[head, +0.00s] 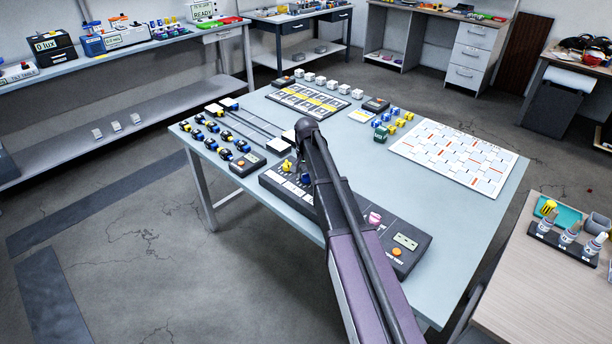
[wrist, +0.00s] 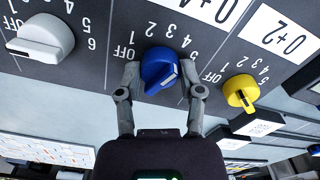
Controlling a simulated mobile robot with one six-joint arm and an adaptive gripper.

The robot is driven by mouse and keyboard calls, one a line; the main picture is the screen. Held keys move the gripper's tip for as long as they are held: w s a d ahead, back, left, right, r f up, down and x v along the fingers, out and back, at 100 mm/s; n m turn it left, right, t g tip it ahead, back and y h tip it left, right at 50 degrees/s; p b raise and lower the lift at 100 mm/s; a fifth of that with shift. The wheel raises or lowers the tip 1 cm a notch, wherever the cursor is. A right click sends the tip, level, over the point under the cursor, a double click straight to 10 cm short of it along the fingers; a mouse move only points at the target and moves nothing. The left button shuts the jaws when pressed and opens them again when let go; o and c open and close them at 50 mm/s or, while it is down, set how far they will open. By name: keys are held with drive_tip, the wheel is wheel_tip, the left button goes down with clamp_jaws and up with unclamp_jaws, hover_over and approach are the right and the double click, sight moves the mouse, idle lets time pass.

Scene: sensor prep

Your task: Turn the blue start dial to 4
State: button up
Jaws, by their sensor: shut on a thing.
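The blue start dial (wrist: 160,68) sits on a dark panel (wrist: 215,60) in the wrist view, with OFF and the numbers 1 to 5 arced around its upper side. Its raised ridge slants from lower left to upper right. I cannot tell for certain which mark it points to. My gripper (wrist: 160,80) has one finger on each side of the dial and is shut on it. In the head view my arm reaches down to the panel (head: 272,185) and mostly hides the dial.
A white dial (wrist: 40,38) and a yellow dial (wrist: 240,92) flank the blue one closely. In the head view a pink knob (head: 374,218) and an orange button (head: 396,252) are on the panel's right part. A checkered board (head: 455,155) lies on the table's right side.

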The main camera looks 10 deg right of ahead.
drive_tip(key=shift+s+m, duration=0.2)
drive_tip(key=shift+m, duration=0.4)
drive_tip(key=o, duration=1.2)
drive_tip(key=shift+w, duration=0.1)
drive_tip(key=shift+c, duration=0.2)
